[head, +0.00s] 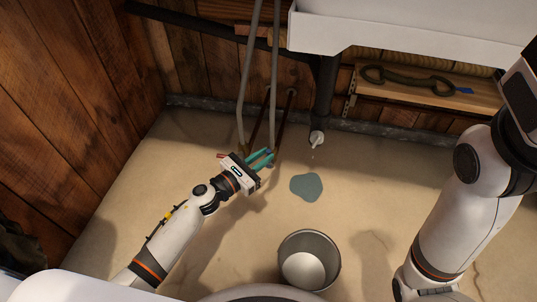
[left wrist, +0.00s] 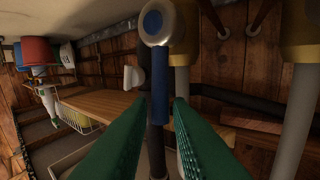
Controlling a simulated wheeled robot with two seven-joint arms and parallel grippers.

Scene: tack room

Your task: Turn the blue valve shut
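The blue valve (left wrist: 153,22) shows in the left wrist view as a round pale hub with a blue centre. Its straight blue lever (left wrist: 158,95) runs down the picture from the hub. My left gripper (left wrist: 162,101) is open, with one green finger on each side of the lever's free end and gaps visible beside it. In the head view my left gripper (head: 266,156) is at the pipes below the sink, and its fingers mostly hide the valve. My right arm (head: 462,215) is at the right; its gripper is out of the picture.
A metal bucket (head: 309,262) stands on the floor near my base. A puddle (head: 306,187) lies below the dripping drain pipe (head: 317,138). The white sink (head: 400,25) overhangs the back. A wooden shelf (head: 420,92) holds a coiled dark strap. A red handle (head: 221,156) shows left of my left gripper.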

